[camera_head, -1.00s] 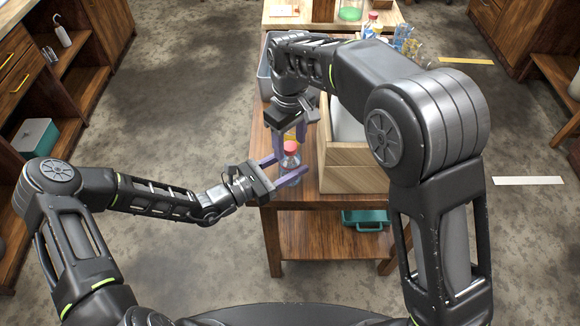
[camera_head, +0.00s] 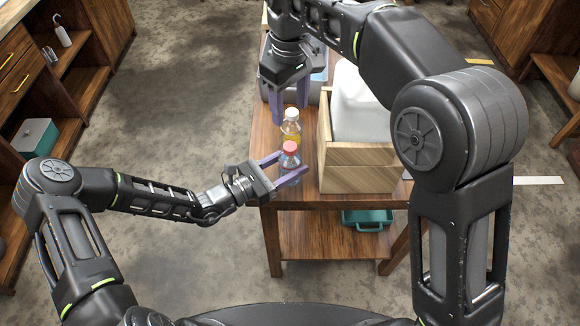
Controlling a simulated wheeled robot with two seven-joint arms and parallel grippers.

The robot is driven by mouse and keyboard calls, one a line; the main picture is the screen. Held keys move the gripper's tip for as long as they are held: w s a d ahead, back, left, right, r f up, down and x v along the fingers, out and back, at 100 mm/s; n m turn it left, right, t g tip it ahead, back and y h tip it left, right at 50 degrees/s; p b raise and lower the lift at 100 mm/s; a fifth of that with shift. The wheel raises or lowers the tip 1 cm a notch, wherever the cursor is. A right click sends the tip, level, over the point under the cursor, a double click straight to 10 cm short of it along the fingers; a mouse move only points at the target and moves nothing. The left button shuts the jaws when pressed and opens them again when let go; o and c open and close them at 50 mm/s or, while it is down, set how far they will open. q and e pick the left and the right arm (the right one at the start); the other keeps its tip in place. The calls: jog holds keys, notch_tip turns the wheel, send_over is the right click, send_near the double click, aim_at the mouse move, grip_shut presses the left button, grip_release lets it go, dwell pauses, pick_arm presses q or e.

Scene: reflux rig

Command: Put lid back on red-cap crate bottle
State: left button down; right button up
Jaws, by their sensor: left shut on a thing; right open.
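The red-cap bottle (camera_head: 290,160) is clear and stands upright near the front left of the wooden table; its red cap (camera_head: 290,147) sits on its top. My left gripper (camera_head: 292,170) is shut on this bottle, with a purple finger on either side of its body. My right gripper (camera_head: 290,108) is open and empty, with its fingers pointing down above and behind the red cap, apart from it. A second bottle with a white cap and yellow-orange contents or label (camera_head: 291,127) stands just behind the red-cap bottle, near the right gripper's fingers in the picture.
A wooden crate (camera_head: 358,178) holding a large whitish container (camera_head: 358,105) stands close to the right of the bottles. A grey bin (camera_head: 314,94) is behind, partly hidden by my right arm. A teal box (camera_head: 366,219) sits under the tabletop (camera_head: 267,150).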

aim_at(281, 169)
pick_arm(q)
jog(key=shift+c, duration=2.3)
grip_release()
jog(key=b+v, duration=0.1)
jog(key=v, duration=0.6)
jog(key=shift+f, duration=0.1)
jog(key=shift+s+a+b, duration=0.2)
jog(key=shift+a+b, duration=0.1)
jog(key=shift+a, duration=0.05)
